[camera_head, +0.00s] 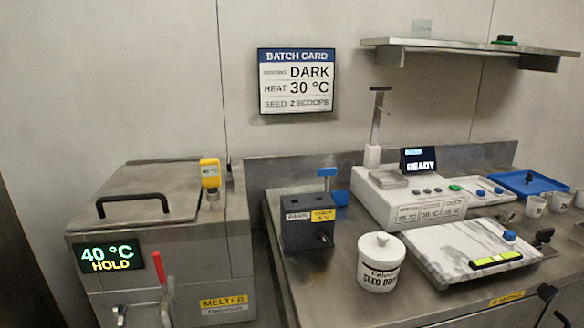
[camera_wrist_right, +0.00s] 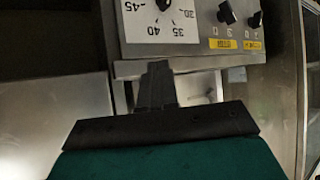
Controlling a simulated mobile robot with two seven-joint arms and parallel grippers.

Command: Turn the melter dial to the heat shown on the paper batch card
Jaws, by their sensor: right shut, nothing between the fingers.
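The batch card (camera_head: 297,81) hangs on the back wall and reads DARK, HEAT 30 °C, SEED 2 SCOOPS. The melter (camera_head: 150,215) stands at the left; its display (camera_head: 109,256) reads 40 °C HOLD. In the right wrist view the melter dial's white scale plate (camera_wrist_right: 160,25) shows marks including 30, 35, 40 and 45. Its dark knob (camera_wrist_right: 164,4) is cut off by the top edge, so its pointer cannot be read. My right gripper (camera_wrist_right: 158,68) is shut and empty, below the scale plate and apart from the knob. My left gripper is not in view.
Two smaller black knobs (camera_wrist_right: 227,13) with yellow labels sit right of the dial. A red-handled lever (camera_head: 159,270) stands at the melter's front. The bench at right holds a white seed pot (camera_head: 380,270), a scale unit (camera_head: 410,195) and a marble slab (camera_head: 440,245).

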